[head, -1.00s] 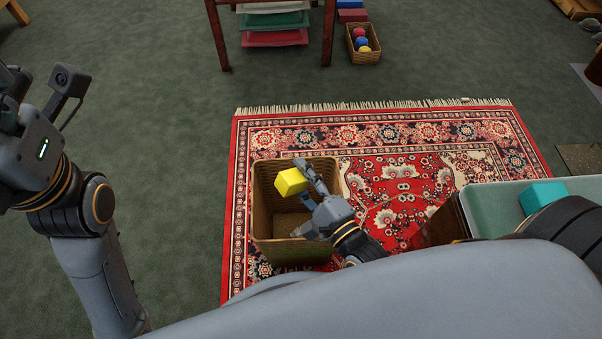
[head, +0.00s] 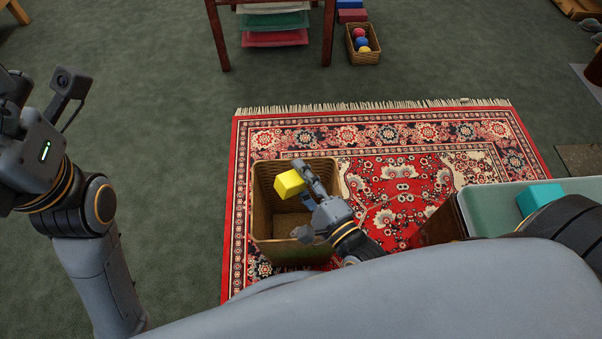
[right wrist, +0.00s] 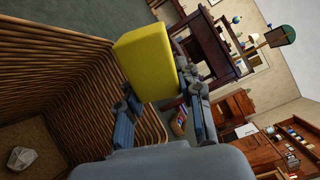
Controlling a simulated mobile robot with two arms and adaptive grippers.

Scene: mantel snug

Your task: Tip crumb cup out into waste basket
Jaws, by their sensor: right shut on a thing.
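The yellow crumb cup (head: 288,183) looks box-like and is held tilted over the waste basket. My right gripper (head: 303,178) is shut on it; the right wrist view also shows the cup (right wrist: 147,62) between the fingers (right wrist: 162,84). The cup's opening and any contents cannot be made out. The woven waste basket (head: 262,215) stands upright on the rug, below the cup and gripper. A pale crumpled piece (right wrist: 22,158) lies at its bottom in the right wrist view. My left gripper (head: 12,90) is at the left edge, partly cut off, with its fingers unclear.
The red patterned rug (head: 400,195) lies under the basket. A pale green surface (head: 490,207) with a turquoise block-like thing (head: 540,197) is at the right. A small basket of coloured balls (head: 362,58) and a dark wooden stand (head: 220,40) are at the back.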

